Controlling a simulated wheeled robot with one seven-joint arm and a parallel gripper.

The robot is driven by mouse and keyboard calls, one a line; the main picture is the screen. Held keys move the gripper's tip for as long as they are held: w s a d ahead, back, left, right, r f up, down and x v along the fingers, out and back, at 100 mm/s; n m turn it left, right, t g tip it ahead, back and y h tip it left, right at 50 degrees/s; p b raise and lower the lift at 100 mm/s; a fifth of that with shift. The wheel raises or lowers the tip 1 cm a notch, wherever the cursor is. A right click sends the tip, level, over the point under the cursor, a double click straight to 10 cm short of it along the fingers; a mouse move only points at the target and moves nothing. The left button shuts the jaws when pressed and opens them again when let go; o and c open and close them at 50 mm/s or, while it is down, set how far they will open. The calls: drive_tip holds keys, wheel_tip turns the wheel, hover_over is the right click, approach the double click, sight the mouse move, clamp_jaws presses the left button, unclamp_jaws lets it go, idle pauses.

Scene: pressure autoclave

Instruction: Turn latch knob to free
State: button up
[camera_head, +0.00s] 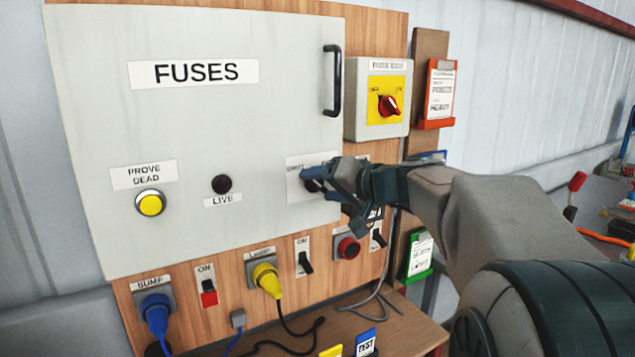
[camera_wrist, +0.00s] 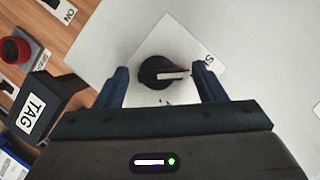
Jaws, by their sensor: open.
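The latch knob (camera_wrist: 163,72) is a black round knob with a white pointer bar and a dark red edge, on a white label plate (camera_wrist: 205,55) on the grey fuse cabinet door. In the wrist view my gripper (camera_wrist: 160,82) is open, with one finger on each side of the knob and a visible gap to each. In the head view my gripper (camera_head: 318,182) is at the label plate (camera_head: 297,192) on the lower right of the door (camera_head: 200,120), and it hides most of the knob.
A black door handle (camera_head: 334,80) is above my gripper. A red rotary switch (camera_head: 389,105) on a yellow plate is at the upper right. A red button (camera_head: 348,248) and toggle switches are below. A black TAG block (camera_wrist: 35,108) lies left of my gripper in the wrist view.

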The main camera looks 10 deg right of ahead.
drive_tip(key=shift+w+a, duration=0.1)
drive_tip(key=c, duration=0.9)
drive_tip(key=shift+c, duration=0.2)
